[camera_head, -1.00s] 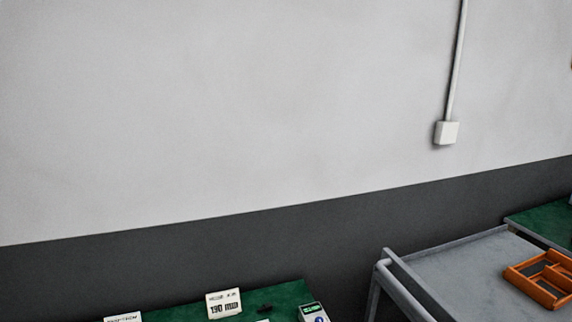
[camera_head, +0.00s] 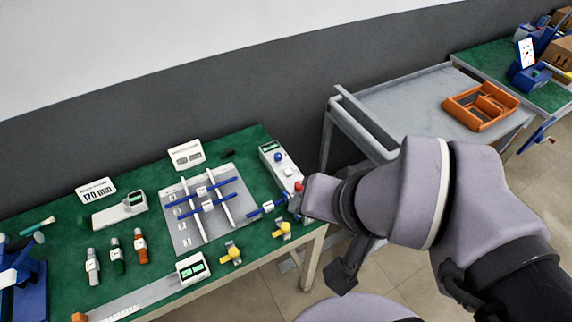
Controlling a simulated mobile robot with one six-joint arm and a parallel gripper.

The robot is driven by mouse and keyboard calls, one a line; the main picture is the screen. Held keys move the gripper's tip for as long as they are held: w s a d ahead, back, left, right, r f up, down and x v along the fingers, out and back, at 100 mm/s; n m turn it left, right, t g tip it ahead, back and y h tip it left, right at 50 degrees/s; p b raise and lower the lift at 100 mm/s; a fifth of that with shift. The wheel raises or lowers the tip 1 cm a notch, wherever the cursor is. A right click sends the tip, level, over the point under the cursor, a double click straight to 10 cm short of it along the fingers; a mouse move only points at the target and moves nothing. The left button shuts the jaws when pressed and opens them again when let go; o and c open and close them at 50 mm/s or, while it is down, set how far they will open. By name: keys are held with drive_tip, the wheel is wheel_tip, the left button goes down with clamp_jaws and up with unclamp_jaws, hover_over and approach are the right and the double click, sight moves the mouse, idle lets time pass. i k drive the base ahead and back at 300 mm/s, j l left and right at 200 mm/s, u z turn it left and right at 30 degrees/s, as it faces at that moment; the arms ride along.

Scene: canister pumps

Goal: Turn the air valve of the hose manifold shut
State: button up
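A grey board (camera_head: 183,238) with crossed white and blue bars lies on the green bench. Right of it is a small blue fitting (camera_head: 268,208) with a red part near my wrist; it may be the hose manifold, but I cannot tell. Two yellow-handled valve-like parts, one (camera_head: 232,253) left and one (camera_head: 283,230) right, sit by the front edge. I cannot tell which part is the air valve. My arm reaches in from the right, its wrist by the bench's right edge. A dark angular part, seemingly my gripper (camera_head: 345,276), hangs below; its fingers are unclear.
The green bench (camera_head: 65,258) also holds label cards, a grey box (camera_head: 280,163) with a display, several small cylinders and a blue stand (camera_head: 24,290) at left. A grey cart (camera_head: 400,105) with an orange tray (camera_head: 480,106) stands behind my arm. Floor shows in front.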

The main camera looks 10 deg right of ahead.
sight(298, 187)
drive_tip(key=i+j+z, duration=0.15)
drive_tip(key=z, duration=0.25)
drive_tip(key=i+j+z, duration=0.1)
drive_tip(key=j+z, duration=0.25)
drive_tip(key=i+j+z, duration=0.1)
drive_tip(key=j+z, duration=0.15)
drive_tip(key=z, duration=0.15)
